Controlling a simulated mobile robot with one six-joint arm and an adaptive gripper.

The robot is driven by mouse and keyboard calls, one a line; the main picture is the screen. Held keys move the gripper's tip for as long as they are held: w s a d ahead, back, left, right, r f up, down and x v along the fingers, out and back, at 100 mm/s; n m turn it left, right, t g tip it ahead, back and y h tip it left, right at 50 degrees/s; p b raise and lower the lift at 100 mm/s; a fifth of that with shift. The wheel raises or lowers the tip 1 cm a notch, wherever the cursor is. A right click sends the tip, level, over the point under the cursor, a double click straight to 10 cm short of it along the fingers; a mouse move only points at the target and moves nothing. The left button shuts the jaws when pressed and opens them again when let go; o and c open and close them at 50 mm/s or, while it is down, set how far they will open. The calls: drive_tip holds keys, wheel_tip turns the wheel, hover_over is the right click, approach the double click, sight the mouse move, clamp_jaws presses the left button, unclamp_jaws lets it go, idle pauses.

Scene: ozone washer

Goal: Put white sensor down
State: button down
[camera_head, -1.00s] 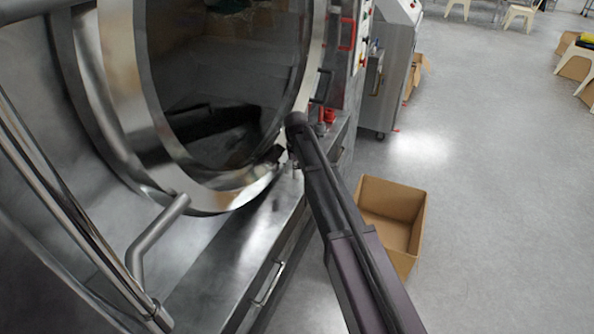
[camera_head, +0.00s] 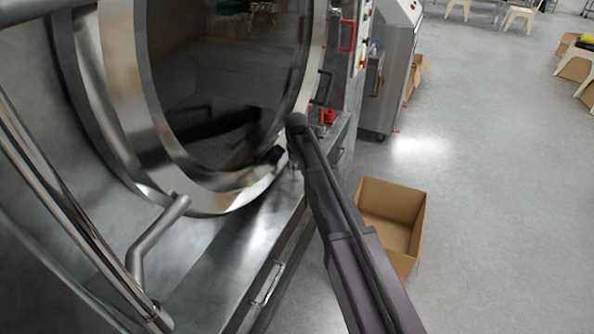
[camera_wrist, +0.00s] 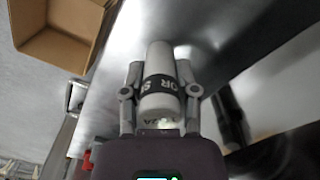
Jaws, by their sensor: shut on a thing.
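The white sensor (camera_wrist: 160,55) is a white cylinder with a black band carrying partly visible white lettering, seen in the wrist view. My gripper (camera_wrist: 160,72) is shut on it, with one grey finger on each side. Its far end extends past the fingertips over a grey metal surface (camera_wrist: 118,95); I cannot tell whether it touches that surface. In the head view my arm reaches to the washer's front ledge beside the round door, and the sensor cannot be made out there.
The large round glass door (camera_head: 225,90) with its steel rim stands open left of my arm. The steel ledge (camera_head: 250,235) runs below it. An open cardboard box (camera_head: 393,215) stands on the floor to the right.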

drive_tip(key=shift+r, duration=0.15)
wheel_tip(320, 180, up, 4)
drive_tip(key=p, duration=0.4)
drive_tip(key=s+d, duration=0.2)
drive_tip(key=s, duration=0.5)
drive_tip(key=s+d, duration=0.3)
drive_tip(key=s, duration=0.5)
drive_tip(key=shift+s+r+p, duration=0.15)
drive_tip(key=shift+r+p, duration=0.15)
drive_tip(key=shift+p, duration=0.1)
